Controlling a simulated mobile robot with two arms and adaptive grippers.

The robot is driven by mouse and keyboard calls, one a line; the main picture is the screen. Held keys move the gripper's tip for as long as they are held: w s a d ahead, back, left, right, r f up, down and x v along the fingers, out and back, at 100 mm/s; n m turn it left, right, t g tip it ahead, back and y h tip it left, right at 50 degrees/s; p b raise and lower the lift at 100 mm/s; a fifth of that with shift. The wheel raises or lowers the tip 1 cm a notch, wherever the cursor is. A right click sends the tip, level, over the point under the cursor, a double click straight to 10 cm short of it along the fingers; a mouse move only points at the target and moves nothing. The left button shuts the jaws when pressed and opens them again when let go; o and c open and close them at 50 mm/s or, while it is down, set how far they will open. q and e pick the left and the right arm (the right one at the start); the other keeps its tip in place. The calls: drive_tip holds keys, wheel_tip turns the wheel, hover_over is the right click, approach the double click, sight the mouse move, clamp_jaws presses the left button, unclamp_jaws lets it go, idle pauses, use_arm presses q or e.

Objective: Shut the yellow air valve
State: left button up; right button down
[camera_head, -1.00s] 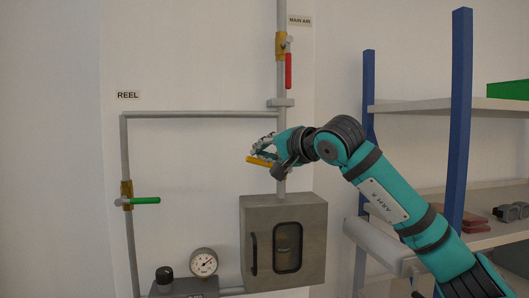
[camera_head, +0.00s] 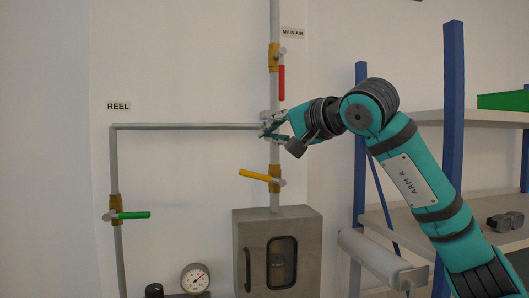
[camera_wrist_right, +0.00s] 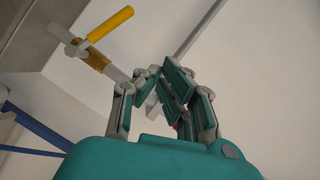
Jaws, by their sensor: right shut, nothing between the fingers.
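The yellow air valve (camera_head: 259,176) has a yellow lever on a brass body on the vertical pipe, above the grey cabinet. Its lever points left, roughly crosswise to the pipe and slightly tilted. It also shows in the right wrist view (camera_wrist_right: 110,24), upper left, clear of the fingers. My right gripper (camera_head: 266,124) is above the valve, in front of the pipe junction. It is shut and empty, apart from the lever; its fingers also show in the right wrist view (camera_wrist_right: 165,80). My left gripper is not in view.
A red-handled valve (camera_head: 281,83) sits higher on the same pipe, its handle down, by the MAIN AIR label (camera_head: 292,33). A green-handled valve (camera_head: 134,215) is on the left pipe, its handle sideways. The cabinet (camera_head: 277,222) stands below; shelving (camera_head: 451,130) is on the right.

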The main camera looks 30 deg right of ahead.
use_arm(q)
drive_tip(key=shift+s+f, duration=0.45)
use_arm(e)
drive_tip(key=shift+s+a+r, duration=0.1)
drive_tip(key=shift+s+r, duration=0.15)
drive_tip(key=shift+s, duration=0.25)
drive_tip(key=shift+s+r, duration=0.2)
drive_tip(key=shift+s, duration=0.3)
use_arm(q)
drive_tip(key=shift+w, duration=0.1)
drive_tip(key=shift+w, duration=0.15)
use_arm(e)
drive_tip(key=shift+s, duration=0.1)
